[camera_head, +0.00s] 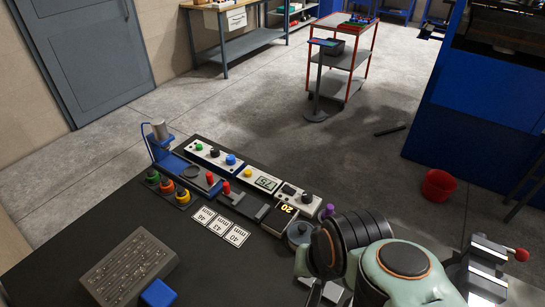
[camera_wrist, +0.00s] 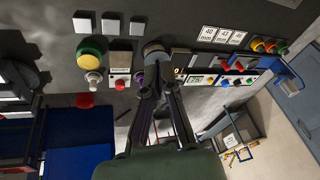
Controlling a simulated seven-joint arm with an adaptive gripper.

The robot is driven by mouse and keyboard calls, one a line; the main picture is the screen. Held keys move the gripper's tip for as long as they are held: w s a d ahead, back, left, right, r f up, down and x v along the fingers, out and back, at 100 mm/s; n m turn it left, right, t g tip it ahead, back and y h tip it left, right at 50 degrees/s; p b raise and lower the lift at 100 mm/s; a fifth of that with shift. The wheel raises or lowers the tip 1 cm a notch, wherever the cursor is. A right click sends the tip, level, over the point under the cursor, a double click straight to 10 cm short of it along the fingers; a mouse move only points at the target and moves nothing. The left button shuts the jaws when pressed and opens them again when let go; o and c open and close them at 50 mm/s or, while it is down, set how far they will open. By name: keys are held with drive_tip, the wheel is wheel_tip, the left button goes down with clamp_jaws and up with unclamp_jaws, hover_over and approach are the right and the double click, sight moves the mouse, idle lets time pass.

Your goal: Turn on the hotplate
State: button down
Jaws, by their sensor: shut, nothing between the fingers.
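On the black bench in the head view, a small dark unit shows orange digits "20" (camera_head: 286,209). Next to it is a white control box with a "75" display (camera_head: 265,183) and dark controls. I cannot tell which one is the hotplate. A grey round piece (camera_head: 298,232) sits at the bench edge by my arm. In the wrist view, the two fingers of my gripper (camera_wrist: 157,68) are shut and empty, with their tips close to a grey round piece (camera_wrist: 155,48). The white display panel (camera_wrist: 197,79) is right of the tips.
A white box with green, blue and black buttons (camera_head: 214,156), a blue stand (camera_head: 165,155), coloured buttons and several white cards (camera_head: 220,228) share the bench. A grey block (camera_head: 130,268) lies front left. A red cart (camera_head: 345,60) and red bucket (camera_head: 438,186) stand on the floor.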

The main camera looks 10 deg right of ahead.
drive_tip(key=w+d+r+m+t+h, duration=0.2)
drive_tip(key=w+d+m+t, duration=0.15)
drive_tip(key=w, duration=1.05)
drive_tip(key=w+d+r+m+t+h, duration=0.1)
drive_tip(key=w+d+m+t+h, duration=0.25)
drive_tip(key=w, duration=0.95)
drive_tip(key=w+a+f+g, duration=0.1)
drive_tip(key=w+a+f, duration=0.1)
drive_tip(key=f, duration=0.6)
drive_tip(key=w+a+f+n+g, duration=0.1)
drive_tip(key=w+f+g, duration=0.1)
drive_tip(key=f, duration=0.6)
drive_tip(key=shift+w+a+f+g, duration=0.3)
drive_tip(key=shift+w+a, duration=0.1)
drive_tip(key=shift+w, duration=0.3)
hover_over(284, 190)
drive_tip(key=f, duration=0.7)
drive_tip(key=shift+s+d, duration=0.15)
drive_tip(key=shift+s, duration=0.15)
drive_tip(key=f, duration=0.3)
drive_tip(key=shift+w+f, duration=0.1)
drive_tip(key=shift+w, duration=0.2)
drive_tip(key=shift+a+f, duration=0.2)
drive_tip(key=shift+f, duration=0.2)
